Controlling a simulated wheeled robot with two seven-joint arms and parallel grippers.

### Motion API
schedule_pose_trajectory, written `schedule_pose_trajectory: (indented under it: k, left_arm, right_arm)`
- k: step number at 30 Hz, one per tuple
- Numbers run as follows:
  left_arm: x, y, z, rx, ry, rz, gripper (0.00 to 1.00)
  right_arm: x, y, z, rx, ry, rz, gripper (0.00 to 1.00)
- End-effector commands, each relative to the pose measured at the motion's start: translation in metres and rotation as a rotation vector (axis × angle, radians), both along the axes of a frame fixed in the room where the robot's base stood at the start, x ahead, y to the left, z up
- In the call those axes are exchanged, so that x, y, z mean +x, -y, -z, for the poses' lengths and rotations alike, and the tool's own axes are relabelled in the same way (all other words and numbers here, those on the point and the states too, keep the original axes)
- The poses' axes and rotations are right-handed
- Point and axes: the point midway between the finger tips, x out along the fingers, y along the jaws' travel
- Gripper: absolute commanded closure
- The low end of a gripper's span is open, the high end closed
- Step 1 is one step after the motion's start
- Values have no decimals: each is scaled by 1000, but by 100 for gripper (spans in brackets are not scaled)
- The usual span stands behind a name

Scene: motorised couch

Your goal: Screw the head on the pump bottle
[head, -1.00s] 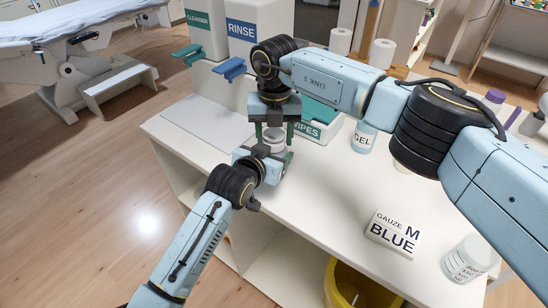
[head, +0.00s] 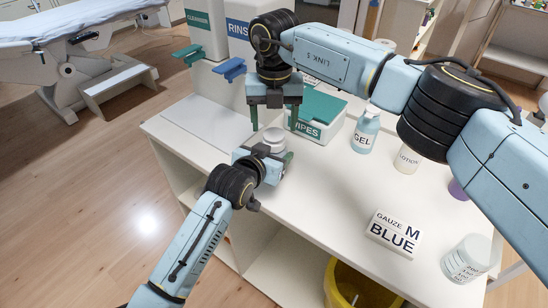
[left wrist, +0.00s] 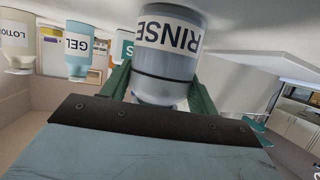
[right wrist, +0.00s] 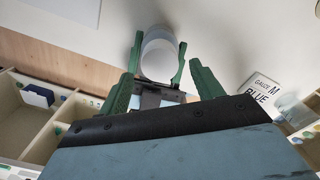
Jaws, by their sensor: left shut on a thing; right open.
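My left gripper (head: 268,153) is shut on the pump bottle (head: 272,145) above the white counter. In the left wrist view this bottle (left wrist: 165,62) is grey and translucent, with a RINSE label and a dark band, between the green fingers. A pale round top shows on it in the head view; whether this is the pump head I cannot tell. In the right wrist view the bottle (right wrist: 158,55) shows as a pale cylinder between the left fingers. My right gripper (head: 275,115) is open and empty just above the bottle, its fingers apart from it.
A wipes box (head: 318,118) stands behind the grippers. A GEL bottle (head: 365,130) and a LOTION bottle (head: 406,158) stand to the right. A yellow bin (head: 350,290) stands below the counter's front edge.

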Motion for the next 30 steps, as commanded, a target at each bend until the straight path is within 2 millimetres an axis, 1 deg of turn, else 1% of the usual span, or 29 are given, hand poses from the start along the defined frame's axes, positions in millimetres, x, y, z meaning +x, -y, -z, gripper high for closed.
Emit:
schedule_pose_trajectory:
  k: [5,8,11,30]
  left_arm:
    - [0,-1,1,2,-1,-1,100]
    - [0,-1,1,2,-1,-1,100]
    - [0,-1,1,2,-1,-1,100]
    - [0,-1,1,2,-1,-1,100]
  right_arm:
    - [0,0,0,0,0,-17,34]
    - [0,0,-1,0,0,-85,34]
    - [0,0,-4,0,1,-218,34]
    - [0,0,-24,-1,2,-1451,34]
